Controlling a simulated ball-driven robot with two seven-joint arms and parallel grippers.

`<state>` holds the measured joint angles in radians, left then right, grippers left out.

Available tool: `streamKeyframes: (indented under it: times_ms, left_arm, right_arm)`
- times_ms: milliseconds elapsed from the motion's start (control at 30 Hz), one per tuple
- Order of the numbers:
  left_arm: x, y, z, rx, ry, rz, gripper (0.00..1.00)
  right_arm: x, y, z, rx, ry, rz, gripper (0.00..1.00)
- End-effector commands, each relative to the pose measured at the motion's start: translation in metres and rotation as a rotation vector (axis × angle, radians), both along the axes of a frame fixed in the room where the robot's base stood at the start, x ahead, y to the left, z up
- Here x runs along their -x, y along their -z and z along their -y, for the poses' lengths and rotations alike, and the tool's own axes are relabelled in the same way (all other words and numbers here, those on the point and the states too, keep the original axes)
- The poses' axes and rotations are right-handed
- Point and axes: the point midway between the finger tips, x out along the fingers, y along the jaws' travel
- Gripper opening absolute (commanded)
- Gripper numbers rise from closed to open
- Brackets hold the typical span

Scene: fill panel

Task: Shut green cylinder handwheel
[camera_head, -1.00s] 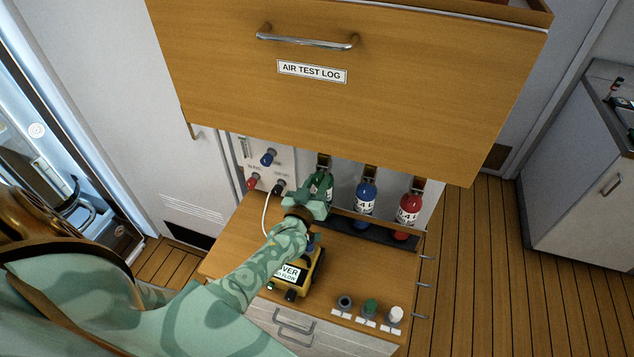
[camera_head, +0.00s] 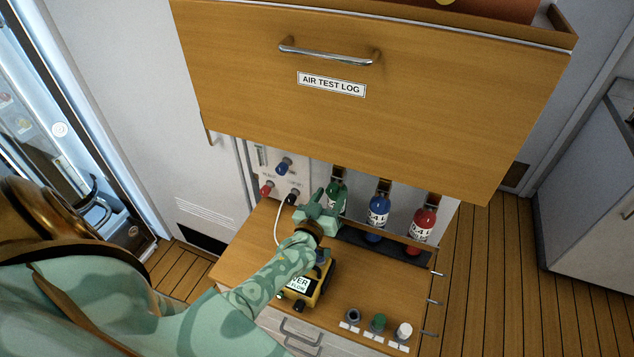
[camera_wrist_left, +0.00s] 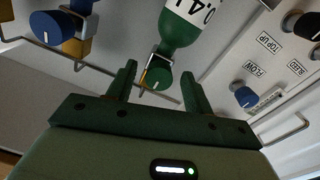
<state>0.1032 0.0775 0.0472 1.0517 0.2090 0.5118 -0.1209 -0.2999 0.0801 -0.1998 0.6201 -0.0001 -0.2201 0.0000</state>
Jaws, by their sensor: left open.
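The green cylinder (camera_head: 338,189) stands in the rack under the overhanging drawer, leftmost of the three cylinders. In the left wrist view its green body (camera_wrist_left: 181,28) with a white label shows at the top, and its round green handwheel (camera_wrist_left: 158,79) faces the camera. My left gripper (camera_head: 325,202) is at the green cylinder and hides part of it in the head view. In the left wrist view the left gripper's fingers (camera_wrist_left: 158,88) are open, one on each side of the handwheel, with visible gaps. Contact cannot be told. My right gripper is not in view.
The open drawer labelled AIR TEST LOG (camera_head: 450,110) overhangs the rack. Blue (camera_head: 378,212) and red (camera_head: 424,222) cylinders stand to the right. A panel with knobs (camera_head: 284,166) is to the left. A yellow device (camera_head: 318,284) sits under my forearm, with small knobs (camera_head: 379,322) on the counter.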

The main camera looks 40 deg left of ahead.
Motion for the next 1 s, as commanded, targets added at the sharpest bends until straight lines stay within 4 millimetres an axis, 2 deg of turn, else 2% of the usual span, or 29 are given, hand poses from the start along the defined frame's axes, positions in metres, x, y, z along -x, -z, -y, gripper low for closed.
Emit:
streamKeyframes:
  times_ms: [300,500,700,1000]
  left_arm:
    - [0.082,0.001,0.016,0.000,0.000,-0.005,0.51]
    - [0.126,0.002,0.025,0.001,-0.001,-0.004,0.51]
    - [0.146,0.002,0.029,-0.001,0.000,-0.002,0.51]
    - [0.148,0.002,0.030,-0.001,0.000,-0.002,0.51]
  right_arm:
    - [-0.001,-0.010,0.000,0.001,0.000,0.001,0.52]
    - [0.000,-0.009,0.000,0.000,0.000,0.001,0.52]
    - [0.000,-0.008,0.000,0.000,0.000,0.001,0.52]
    - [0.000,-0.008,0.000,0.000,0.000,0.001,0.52]
